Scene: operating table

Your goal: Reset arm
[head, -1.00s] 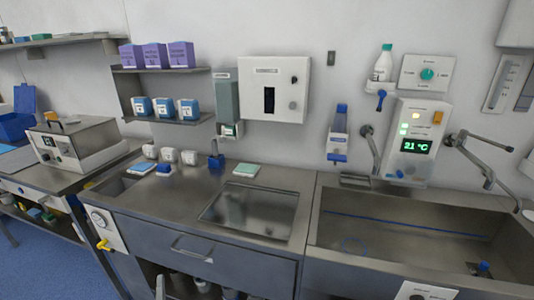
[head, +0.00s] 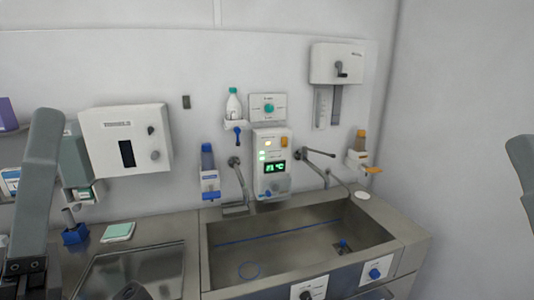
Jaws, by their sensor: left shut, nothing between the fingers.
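My left arm stands up at the left edge, with a pale grey link and dark parts below it. My left gripper (head: 132,291) shows only as a small dark part at the bottom edge, in front of the counter. It is shut and holds nothing. A grey part of my right arm shows at the right edge. My right gripper is out of the picture.
A steel sink (head: 300,240) fills the middle, with a lit control panel (head: 272,143) and taps behind it. A white wall box (head: 126,139) hangs at the left above a steel counter (head: 190,226). Bare wall lies to the right.

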